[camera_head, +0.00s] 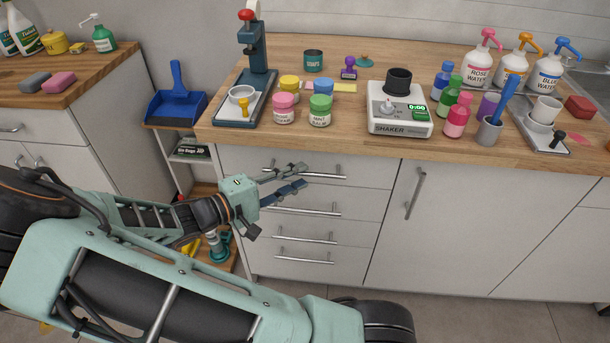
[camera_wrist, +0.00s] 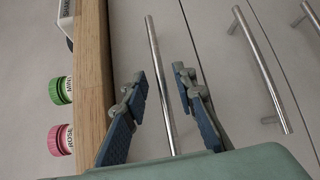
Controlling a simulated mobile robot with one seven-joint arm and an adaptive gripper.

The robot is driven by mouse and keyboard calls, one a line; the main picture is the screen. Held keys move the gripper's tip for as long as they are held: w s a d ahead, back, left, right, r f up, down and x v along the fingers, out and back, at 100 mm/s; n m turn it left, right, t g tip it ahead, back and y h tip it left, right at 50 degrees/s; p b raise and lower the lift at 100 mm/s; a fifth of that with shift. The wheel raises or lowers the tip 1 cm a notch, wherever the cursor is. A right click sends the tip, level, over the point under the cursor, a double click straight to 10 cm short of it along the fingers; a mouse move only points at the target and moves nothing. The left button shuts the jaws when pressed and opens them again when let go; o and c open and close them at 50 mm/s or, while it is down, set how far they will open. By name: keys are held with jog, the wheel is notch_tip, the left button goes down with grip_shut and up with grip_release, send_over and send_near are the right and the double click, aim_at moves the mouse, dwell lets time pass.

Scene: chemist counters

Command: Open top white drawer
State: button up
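The top white drawer (camera_head: 355,160) is the highest in a stack of several white drawers under the wooden counter, and it looks shut. Its handle (camera_head: 325,174) is a horizontal metal bar, partly hidden behind my gripper in the head view. My gripper (camera_head: 302,176) is in front of the left part of this drawer, with its fingers apart. In the wrist view, the top handle (camera_wrist: 160,85) runs between the two open fingers of my gripper (camera_wrist: 163,104). I cannot tell whether either finger touches the bar.
The wooden counter edge (camera_wrist: 95,75) lies close beside one finger in the wrist view. Lower drawer handles (camera_head: 305,208) sit below. A cabinet door with a vertical handle (camera_head: 415,194) is to the right. Jars, a shaker (camera_head: 400,122) and bottles stand on the counter.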

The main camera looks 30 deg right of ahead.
aim_at(305, 174)
jog(key=shift+x, duration=1.55)
jog(key=shift+c, duration=0.2)
grip_shut()
